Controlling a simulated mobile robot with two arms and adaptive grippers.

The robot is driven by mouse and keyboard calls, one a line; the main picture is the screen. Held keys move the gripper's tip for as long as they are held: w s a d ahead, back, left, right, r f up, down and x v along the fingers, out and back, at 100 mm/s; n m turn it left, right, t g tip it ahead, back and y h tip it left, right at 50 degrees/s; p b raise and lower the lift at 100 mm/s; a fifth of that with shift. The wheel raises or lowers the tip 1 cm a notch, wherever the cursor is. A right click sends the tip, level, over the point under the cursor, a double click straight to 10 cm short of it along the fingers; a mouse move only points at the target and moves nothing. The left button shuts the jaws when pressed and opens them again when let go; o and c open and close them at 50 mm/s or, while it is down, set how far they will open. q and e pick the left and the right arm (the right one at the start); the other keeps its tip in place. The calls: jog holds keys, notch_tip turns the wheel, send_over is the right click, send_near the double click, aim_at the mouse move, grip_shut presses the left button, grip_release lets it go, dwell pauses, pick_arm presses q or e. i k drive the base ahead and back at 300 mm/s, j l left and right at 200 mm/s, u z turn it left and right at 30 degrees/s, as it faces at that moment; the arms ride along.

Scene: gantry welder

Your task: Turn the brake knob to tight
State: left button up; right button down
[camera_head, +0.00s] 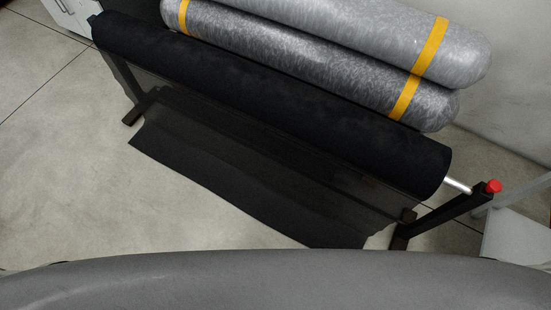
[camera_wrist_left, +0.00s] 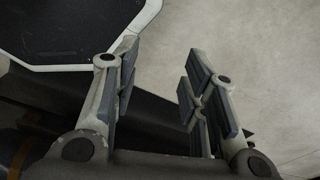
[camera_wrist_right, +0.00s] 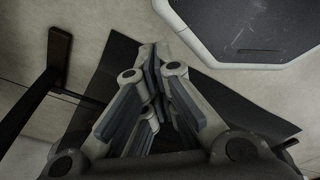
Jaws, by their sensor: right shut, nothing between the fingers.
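The red brake knob (camera_head: 493,186) sits on top of the black stand post (camera_head: 446,214) at the right end of the roll. A silvery shaft (camera_head: 457,186) runs from the black roll (camera_head: 290,100) to that post. Neither gripper shows in the head view, and the knob cannot be made out in either wrist view. My left gripper (camera_wrist_left: 158,68) is open and empty, with floor and dark material behind it. My right gripper (camera_wrist_right: 157,55) is shut with nothing between its fingers, above the dark sheet. The knob's turn position is too small to tell.
A loose black sheet (camera_head: 250,185) hangs from the roll onto the pale floor (camera_head: 60,180). Two grey wrapped rolls with yellow bands (camera_head: 340,40) lie behind. The floor at the left is clear.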

aim_at(494, 185)
jog(key=z, duration=2)
